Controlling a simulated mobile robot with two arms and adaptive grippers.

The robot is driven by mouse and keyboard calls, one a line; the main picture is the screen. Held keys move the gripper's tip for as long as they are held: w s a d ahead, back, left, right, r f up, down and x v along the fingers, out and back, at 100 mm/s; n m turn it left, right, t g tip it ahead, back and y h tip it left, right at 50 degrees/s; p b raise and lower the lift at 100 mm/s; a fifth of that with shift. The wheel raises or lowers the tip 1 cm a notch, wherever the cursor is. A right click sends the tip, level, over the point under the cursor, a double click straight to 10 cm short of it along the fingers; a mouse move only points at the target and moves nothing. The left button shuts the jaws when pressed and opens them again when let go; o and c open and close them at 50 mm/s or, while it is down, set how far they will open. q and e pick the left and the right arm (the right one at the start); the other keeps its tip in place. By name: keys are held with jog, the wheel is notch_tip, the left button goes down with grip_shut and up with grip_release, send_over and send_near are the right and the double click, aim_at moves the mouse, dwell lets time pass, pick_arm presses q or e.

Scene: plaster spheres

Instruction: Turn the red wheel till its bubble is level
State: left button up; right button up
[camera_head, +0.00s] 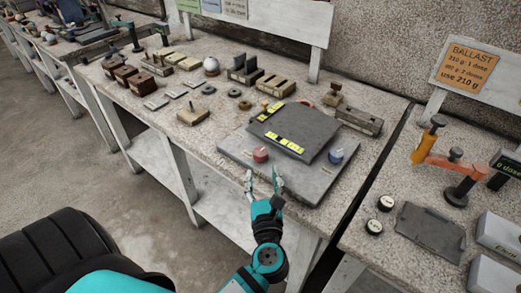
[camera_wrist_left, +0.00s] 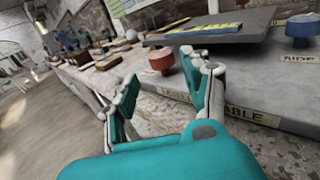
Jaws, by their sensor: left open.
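The red wheel (camera_head: 260,154) is a small knob at the front left of a grey levelling table (camera_head: 312,186). In the left wrist view the red wheel (camera_wrist_left: 161,60) stands upright just beyond my fingers. A blue wheel (camera_head: 336,156) sits at the front right and also shows in the wrist view (camera_wrist_left: 300,28). A dark tilting plate (camera_head: 315,128) carries yellow bubble vials (camera_head: 285,142); the bubbles are too small to read. My left gripper (camera_head: 264,178) is open and empty, in front of the red wheel and apart from it. My right gripper is out of view.
Wooden blocks, stone pieces and a white sphere (camera_head: 211,65) lie on the bench behind and left. An orange-handled tool (camera_head: 437,150) and a dark slate (camera_head: 431,231) are on the right bench, past a gap. A ballast sign (camera_head: 467,67) stands there.

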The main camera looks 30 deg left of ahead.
aim_at(261, 157)
pick_arm(q)
jog(key=p+x, duration=0.1)
jog(key=x, duration=0.7)
jog(key=shift+w+a, duration=0.15)
jog(key=shift+w, duration=0.05)
jog(key=c, duration=0.9)
